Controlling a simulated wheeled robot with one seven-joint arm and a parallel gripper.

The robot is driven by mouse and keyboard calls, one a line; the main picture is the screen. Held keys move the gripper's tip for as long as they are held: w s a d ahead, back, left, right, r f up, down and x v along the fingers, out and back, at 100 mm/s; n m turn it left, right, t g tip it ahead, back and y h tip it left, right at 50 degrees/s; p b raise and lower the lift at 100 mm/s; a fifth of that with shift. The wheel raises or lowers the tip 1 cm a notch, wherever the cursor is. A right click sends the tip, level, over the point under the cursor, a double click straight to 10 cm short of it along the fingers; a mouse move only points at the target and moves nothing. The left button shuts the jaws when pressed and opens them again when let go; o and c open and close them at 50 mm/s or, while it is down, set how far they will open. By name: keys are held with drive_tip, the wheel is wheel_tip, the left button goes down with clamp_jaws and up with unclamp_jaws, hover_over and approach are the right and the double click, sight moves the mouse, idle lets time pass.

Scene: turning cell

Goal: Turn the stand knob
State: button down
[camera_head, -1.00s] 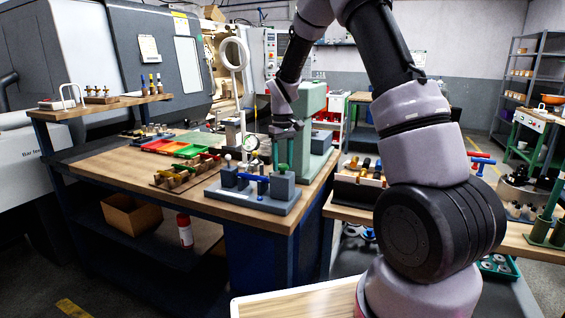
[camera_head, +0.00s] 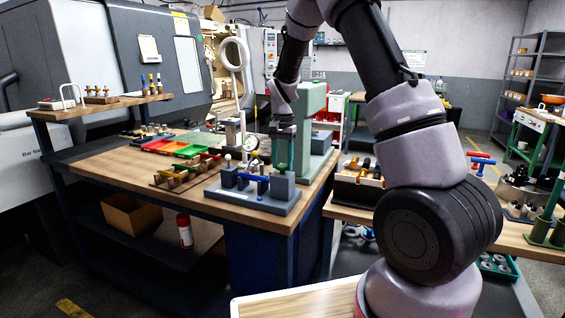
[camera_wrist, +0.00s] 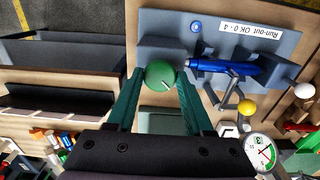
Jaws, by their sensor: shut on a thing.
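The run-out stand is a grey bench unit (camera_head: 250,199) with upright blocks and a blue shaft between them. The stand knob (camera_wrist: 160,75) is round and green with a white line on top, the line slanting down to the right in the wrist view. It sits at one block of the stand. My gripper (camera_wrist: 157,79) points down over that block, its two green fingers closed on either side of the knob. In the head view my gripper (camera_head: 281,169) is above the stand's right block, and the knob is hard to make out there.
A dial gauge (camera_wrist: 262,151) stands close to the stand, with a yellow ball (camera_wrist: 246,107) and a white ball (camera_wrist: 304,90) nearby. A pale green machine column (camera_head: 313,130) rises just behind my gripper. Red and green trays (camera_head: 187,151) lie farther left on the wooden bench.

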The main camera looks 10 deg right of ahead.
sight(282, 165)
drive_tip(key=m, duration=1.1)
drive_tip(key=shift+m, duration=0.3)
idle(0.4)
drive_tip(key=shift+c, duration=1.4)
unclamp_jaws()
wheel_tip(282, 165, up, 11)
